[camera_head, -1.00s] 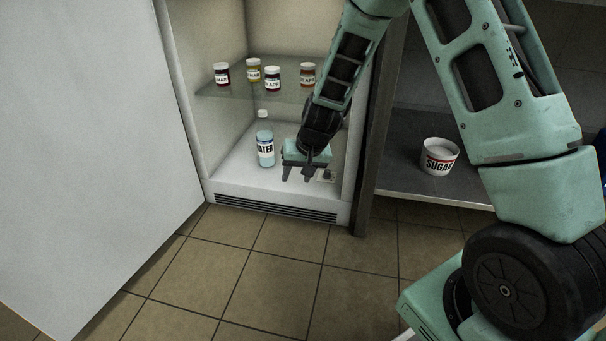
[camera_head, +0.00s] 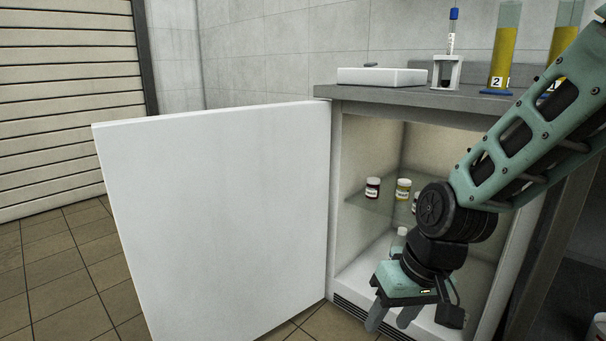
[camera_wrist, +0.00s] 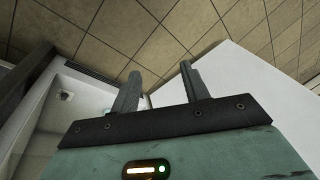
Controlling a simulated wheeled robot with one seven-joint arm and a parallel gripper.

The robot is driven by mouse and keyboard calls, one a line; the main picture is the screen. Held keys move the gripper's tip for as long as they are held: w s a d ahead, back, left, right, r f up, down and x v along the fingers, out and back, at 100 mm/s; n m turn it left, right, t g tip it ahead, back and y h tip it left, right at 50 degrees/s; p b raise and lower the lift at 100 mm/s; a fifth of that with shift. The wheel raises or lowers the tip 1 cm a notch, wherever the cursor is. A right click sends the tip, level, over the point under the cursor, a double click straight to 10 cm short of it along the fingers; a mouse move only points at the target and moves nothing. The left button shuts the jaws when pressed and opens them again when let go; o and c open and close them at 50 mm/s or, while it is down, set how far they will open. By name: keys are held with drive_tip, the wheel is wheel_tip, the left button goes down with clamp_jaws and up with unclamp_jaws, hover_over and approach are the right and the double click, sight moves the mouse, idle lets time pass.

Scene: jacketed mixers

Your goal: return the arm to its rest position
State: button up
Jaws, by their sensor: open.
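My gripper (camera_head: 392,318) hangs in front of the open fridge, fingers pointing down. Its two fingers are apart with nothing between them; they also show in the wrist view (camera_wrist: 160,88), with floor tiles and the fridge door beyond. My arm reaches in from the right and covers part of the fridge opening. A water bottle (camera_head: 398,241) stands on the fridge bottom behind the gripper, mostly hidden by it.
The white fridge door (camera_head: 215,225) stands wide open to the left of my gripper. Small jars (camera_head: 372,188) stand on the glass shelf. The counter (camera_head: 420,96) above bears a white tray (camera_head: 382,77), a tube stand (camera_head: 447,72) and tall yellow cylinders (camera_head: 503,50). Tiled floor (camera_head: 60,265) is clear at left.

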drive_tip(key=s+r+n+g+h+p, duration=0.1)
drive_tip(key=s+r+n+p, duration=0.1)
drive_tip(key=s+r, duration=0.45)
drive_tip(key=s+r+n+h+p, duration=0.1)
drive_tip(key=s+r+n+p, duration=0.25)
drive_tip(key=s, duration=0.65)
wheel_tip(320, 180, up, 38)
drive_tip(key=p, duration=3.7)
drive_tip(key=shift+w+m, duration=0.15)
drive_tip(key=shift+m, duration=0.2)
